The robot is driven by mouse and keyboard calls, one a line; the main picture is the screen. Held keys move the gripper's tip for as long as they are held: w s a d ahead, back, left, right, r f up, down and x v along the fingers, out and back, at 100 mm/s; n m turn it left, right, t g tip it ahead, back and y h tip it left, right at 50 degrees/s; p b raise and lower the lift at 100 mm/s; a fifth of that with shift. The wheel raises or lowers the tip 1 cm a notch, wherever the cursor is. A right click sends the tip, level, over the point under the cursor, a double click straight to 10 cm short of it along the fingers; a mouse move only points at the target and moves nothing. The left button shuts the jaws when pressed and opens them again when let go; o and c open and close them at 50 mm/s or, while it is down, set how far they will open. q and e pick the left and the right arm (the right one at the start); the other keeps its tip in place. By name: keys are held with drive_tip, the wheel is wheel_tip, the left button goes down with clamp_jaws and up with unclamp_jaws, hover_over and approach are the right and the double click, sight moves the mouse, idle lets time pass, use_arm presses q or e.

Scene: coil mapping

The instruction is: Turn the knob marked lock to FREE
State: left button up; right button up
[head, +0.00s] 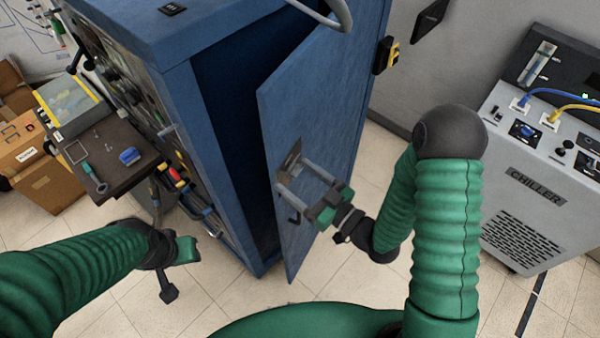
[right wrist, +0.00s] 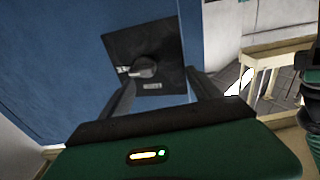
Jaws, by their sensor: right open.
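The knob is a dark round one (right wrist: 145,67) on a black square plate (right wrist: 170,45), with a light mark at its left side. A small label below it is too blurred to read. In the head view the plate (head: 291,156) is on the blue cabinet door (head: 315,110), partly behind my right gripper. My right gripper (head: 298,181) is open and faces the door, its fingers either side of the knob in the right wrist view; whether they touch it I cannot tell. My left gripper (head: 178,268) hangs low at left, away from the cabinet, its jaws unclear.
The blue cabinet (head: 200,130) stands with its door ajar. A tool shelf (head: 115,155) and cardboard boxes (head: 50,185) are at left. A grey chiller (head: 530,185) with blue and yellow cables stands at right. Tiled floor is open in front.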

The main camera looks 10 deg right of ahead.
drive_tip(key=shift+s+f, duration=0.45)
drive_tip(key=shift+s, duration=0.05)
use_arm(q)
drive_tip(key=shift+a+r, duration=0.25)
drive_tip(key=shift+r, duration=0.2)
use_arm(e)
drive_tip(key=shift+s+a+f+g, duration=0.15)
drive_tip(key=shift+a+f+g, duration=0.05)
drive_tip(key=shift+a+g, duration=0.1)
drive_tip(key=shift+w+d+r, duration=0.2)
drive_tip(key=shift+r, duration=0.1)
drive_tip(key=shift+s+d+r+p, duration=0.1)
drive_tip(key=shift+s+d+p, duration=0.2)
drive_tip(key=shift+p, duration=0.3)
use_arm(q)
drive_tip(key=w+p+v, duration=0.1)
drive_tip(key=p+v, duration=0.4)
drive_tip(key=v, duration=0.1)
drive_tip(key=shift+w, duration=0.2)
use_arm(e)
drive_tip(key=v, duration=1.8)
drive_tip(key=shift+s+r, duration=0.2)
drive_tip(key=shift+r, duration=0.15)
use_arm(q)
drive_tip(key=shift+r, duration=0.2)
